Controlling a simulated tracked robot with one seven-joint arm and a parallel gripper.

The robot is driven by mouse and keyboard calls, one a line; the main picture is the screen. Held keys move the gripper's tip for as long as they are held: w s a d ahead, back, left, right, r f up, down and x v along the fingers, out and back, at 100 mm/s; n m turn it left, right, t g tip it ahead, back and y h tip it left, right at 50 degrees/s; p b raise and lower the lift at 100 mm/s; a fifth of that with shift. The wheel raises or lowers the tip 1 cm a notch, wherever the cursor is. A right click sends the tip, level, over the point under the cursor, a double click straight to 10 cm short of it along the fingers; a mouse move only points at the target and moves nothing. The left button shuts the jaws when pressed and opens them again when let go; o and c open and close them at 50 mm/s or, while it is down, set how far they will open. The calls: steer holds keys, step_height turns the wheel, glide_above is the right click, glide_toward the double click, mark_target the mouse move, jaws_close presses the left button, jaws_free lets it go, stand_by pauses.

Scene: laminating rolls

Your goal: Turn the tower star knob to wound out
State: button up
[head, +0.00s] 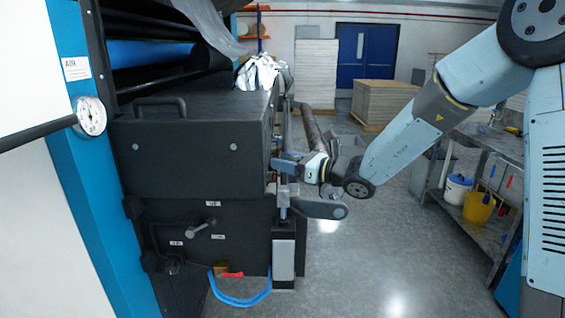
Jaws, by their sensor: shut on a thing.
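The slim upright tower (283,205) stands at the right end of the black machine housing. My gripper (284,166) reaches it from the right, with its fingers level at the upper part of the tower. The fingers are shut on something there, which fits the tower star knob. The knob itself is hidden behind the fingers, so its lobes and its turned position cannot be read. A grey bracket (318,208) with a rounded end sticks out to the right just below my gripper.
The black housing (195,150) is close on the left, with a small lever (203,228) below. A blue hose (240,300) loops near the floor. A metal bench (470,215) with a yellow bucket (478,207) stands right. The floor between is clear.

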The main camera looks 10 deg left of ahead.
mark_target(292, 179)
steer(key=shift+s+f+n+g, duration=0.15)
steer(key=shift+n+g, duration=0.35)
steer(key=shift+g, duration=0.3)
steer(key=n+g, duration=0.1)
steer(key=g, duration=0.1)
steer(key=n+g, duration=0.3)
steer(key=g, duration=0.2)
steer(key=shift+s, duration=0.35)
steer(key=n+g+h, duration=0.3)
steer(key=n+g, duration=0.1)
steer(key=s+d+n+g+h, duration=0.1)
steer(key=n+g+h, duration=0.6)
steer(key=g+h, duration=0.1)
steer(key=shift+s+d+n+g, duration=0.15)
steer(key=shift+s+n+g, duration=0.1)
steer(key=shift+n+g, duration=0.15)
steer(key=shift+d+n+g+h, duration=0.15)
steer(key=shift+n+g+h, duration=0.15)
steer(key=shift+n+h, duration=0.65)
steer(key=shift+s+d+n+h, duration=0.1)
steer(key=shift+d+n+h, duration=0.1)
steer(key=shift+n+h, duration=1)
steer(key=shift+d+n+h, duration=0.15)
steer(key=shift+n+h, duration=0.2)
steer(key=shift+h, duration=1.5)
steer(key=o, duration=0.9)
steer(key=shift+o, duration=0.2)
